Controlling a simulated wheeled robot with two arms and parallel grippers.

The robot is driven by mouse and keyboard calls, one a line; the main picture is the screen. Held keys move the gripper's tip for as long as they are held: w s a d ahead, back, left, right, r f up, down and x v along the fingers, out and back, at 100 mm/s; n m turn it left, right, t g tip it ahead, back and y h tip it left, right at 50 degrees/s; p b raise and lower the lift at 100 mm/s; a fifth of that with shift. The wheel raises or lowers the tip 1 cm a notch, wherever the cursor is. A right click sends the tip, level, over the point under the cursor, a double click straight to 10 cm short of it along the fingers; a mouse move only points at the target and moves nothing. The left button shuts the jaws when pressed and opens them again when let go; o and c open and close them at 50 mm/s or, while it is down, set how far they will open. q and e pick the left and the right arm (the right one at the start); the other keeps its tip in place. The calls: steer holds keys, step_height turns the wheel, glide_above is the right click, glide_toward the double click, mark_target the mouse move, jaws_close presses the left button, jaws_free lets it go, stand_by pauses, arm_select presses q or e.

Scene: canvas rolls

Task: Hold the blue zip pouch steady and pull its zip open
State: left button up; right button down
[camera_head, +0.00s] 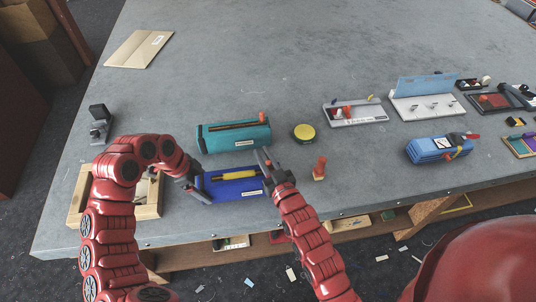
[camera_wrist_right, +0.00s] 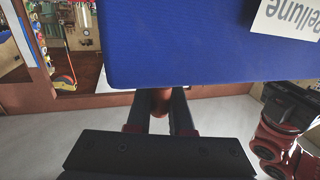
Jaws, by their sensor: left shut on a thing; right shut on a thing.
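The blue zip pouch (camera_head: 232,190) lies near the table's front edge, with a white label on its front. A long yellow thing (camera_head: 236,176) shows in a dark slit along its top. My left gripper (camera_head: 199,188) is shut on the pouch's left end. My right gripper (camera_head: 267,166) is at the pouch's right end, shut on the orange-brown zip pull (camera_wrist_right: 160,101). In the right wrist view the pouch (camera_wrist_right: 190,45) fills the top, and the pull stands between the fingers. My right gripper partly hides the pouch's right end in the head view.
A teal pouch (camera_head: 222,141) with an orange pull lies just behind. A yellow round tin (camera_head: 304,132) and an orange-red upright piece (camera_head: 319,169) stand to the right. A wooden tray (camera_head: 150,211) is at left, by my left arm. The table's middle back is clear.

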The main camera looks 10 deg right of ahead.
mark_target(221, 169)
steer(key=a, duration=1.3)
steer(key=shift+f, duration=0.1)
steer(key=shift+d, duration=0.1)
steer(key=c, duration=0.8)
jaws_free()
steer(key=v, duration=1.2)
